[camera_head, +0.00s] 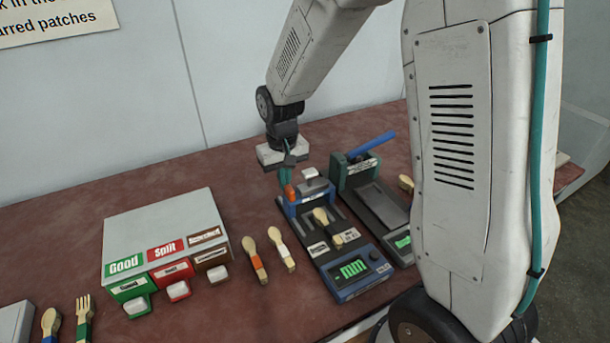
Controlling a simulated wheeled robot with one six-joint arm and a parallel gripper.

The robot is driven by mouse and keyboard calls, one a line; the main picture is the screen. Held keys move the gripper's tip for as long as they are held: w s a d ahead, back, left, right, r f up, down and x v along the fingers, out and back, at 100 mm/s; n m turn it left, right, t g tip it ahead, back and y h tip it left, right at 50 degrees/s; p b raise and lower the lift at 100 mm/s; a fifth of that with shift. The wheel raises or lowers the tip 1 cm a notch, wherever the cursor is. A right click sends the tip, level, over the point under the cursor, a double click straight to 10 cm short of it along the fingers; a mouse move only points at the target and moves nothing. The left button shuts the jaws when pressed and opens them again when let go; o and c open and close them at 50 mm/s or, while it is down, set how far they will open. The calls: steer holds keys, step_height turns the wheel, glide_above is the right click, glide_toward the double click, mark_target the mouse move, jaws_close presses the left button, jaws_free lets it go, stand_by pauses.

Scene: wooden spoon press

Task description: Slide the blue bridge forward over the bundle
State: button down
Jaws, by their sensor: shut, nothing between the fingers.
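The blue bridge (309,201) stands across the rear part of a dark press (330,251) on the table. A light grey block sits on top of the bridge. The bundle (321,215) of pale wooden spoons lies on the press just in front of the bridge, with another pale end (344,237) showing nearer the display. My gripper (287,181) points down at the bridge's left rear side, beside an orange part (289,193). It is shut and holds nothing. Whether it touches the bridge cannot be told.
A second device (376,200) with a blue lever (372,144) stands close on the right. Two wooden spoons (255,262) lie left of the press. A grey box (160,226) labelled Good and Split, with small bins, stands further left. My arm hides the right side.

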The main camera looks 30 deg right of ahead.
mark_target(292, 192)
steer(key=shift+s, duration=2.85)
steer(key=shift+w, duration=0.65)
steer(key=shift+r, duration=3.5)
steer(key=shift+s, duration=0.15)
steer(key=s+d+r, duration=0.1)
steer(key=s+r, duration=0.2)
steer(key=s, duration=0.4)
steer(key=s+d+r+t, duration=0.1)
steer(key=s+r, duration=0.3)
steer(key=s, duration=0.4)
steer(key=s+d+r, duration=0.1)
steer(key=s+r, duration=0.3)
steer(key=s, duration=0.3)
steer(key=shift+s+r, duration=0.25)
